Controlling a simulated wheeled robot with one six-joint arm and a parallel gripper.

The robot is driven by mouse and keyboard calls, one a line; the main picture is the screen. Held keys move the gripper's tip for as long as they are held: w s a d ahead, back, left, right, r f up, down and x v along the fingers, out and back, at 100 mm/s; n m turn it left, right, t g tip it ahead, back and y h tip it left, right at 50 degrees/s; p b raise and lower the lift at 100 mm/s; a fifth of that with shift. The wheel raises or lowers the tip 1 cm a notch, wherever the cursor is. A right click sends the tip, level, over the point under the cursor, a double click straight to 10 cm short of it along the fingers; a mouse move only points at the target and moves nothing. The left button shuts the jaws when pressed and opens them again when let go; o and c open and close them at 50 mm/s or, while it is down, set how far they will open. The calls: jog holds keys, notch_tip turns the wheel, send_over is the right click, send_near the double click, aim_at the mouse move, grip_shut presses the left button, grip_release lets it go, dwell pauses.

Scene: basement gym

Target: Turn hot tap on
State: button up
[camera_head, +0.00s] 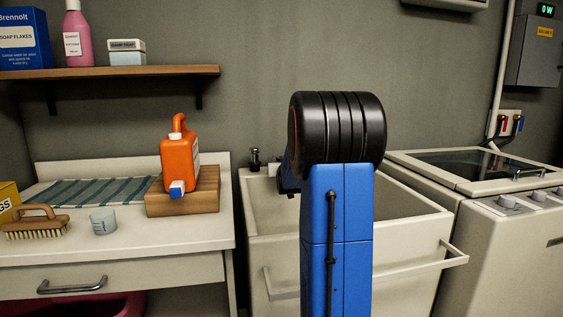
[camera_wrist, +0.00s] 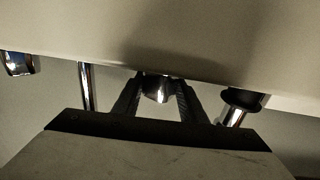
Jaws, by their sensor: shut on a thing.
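The white sink (camera_head: 416,224) stands in the middle of the head view, with my blue arm in front of it. A tap handle (camera_head: 254,158) with a dark top shows at the sink's back left corner. My gripper (camera_wrist: 160,86) is hidden behind my arm in the head view. In the wrist view its two dark fingers are shut on a small chrome tap part (camera_wrist: 157,96). A chrome pipe (camera_wrist: 86,88) and another chrome piece (camera_wrist: 17,63) show to the left. A dark-topped chrome fitting (camera_wrist: 240,103) is to the right. No hot mark is visible.
A counter (camera_head: 185,237) to the left holds an orange bottle (camera_head: 178,160) on a wooden block (camera_head: 184,205), a brush (camera_head: 36,222) and a cup (camera_head: 103,221). A shelf (camera_head: 130,71) hangs above. A white washing machine (camera_head: 500,235) stands close on the right.

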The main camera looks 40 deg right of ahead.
jog(key=shift+m+g+h, duration=1.6)
jog(key=shift+g+h, duration=0.2)
jog(key=shift+m+g+h, duration=0.6)
jog(key=shift+m+g, duration=0.1)
jog(key=shift+g, duration=0.2)
jog(key=o, duration=1.1)
jog(key=shift+c, duration=0.2)
jog(key=v, duration=1.2)
